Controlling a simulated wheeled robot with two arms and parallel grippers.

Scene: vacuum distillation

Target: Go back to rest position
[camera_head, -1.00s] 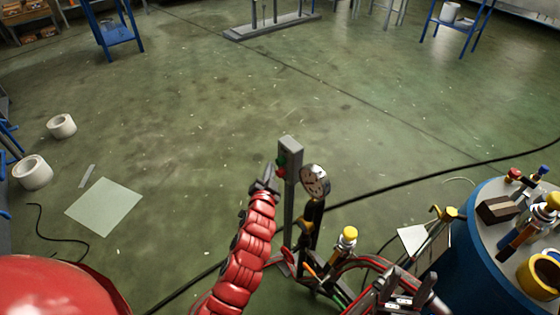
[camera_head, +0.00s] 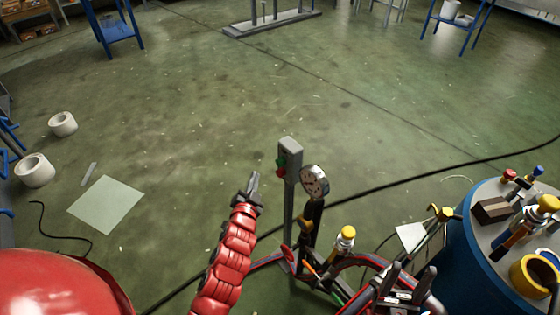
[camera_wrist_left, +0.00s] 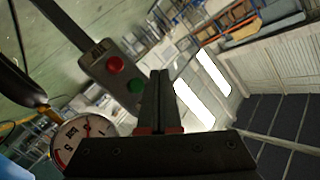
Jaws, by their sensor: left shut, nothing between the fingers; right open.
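My left gripper (camera_head: 252,186) is at the end of the red arm in the head view, just left of the grey control post (camera_head: 289,160). Its fingers are shut with nothing between them, and there is a small gap to the post. In the left wrist view the shut fingers (camera_wrist_left: 160,100) point up the picture, right of the control box (camera_wrist_left: 115,72) with its red button (camera_wrist_left: 116,64) and green button (camera_wrist_left: 135,86). My right gripper (camera_head: 408,280) is at the bottom right of the head view, open and empty, with its fingers apart.
A round gauge (camera_head: 314,181) stands right of the post, also in the left wrist view (camera_wrist_left: 82,138). A yellow-capped valve (camera_head: 345,240) and hoses lie near my right gripper. A blue drum (camera_head: 462,262) carries fittings at right.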

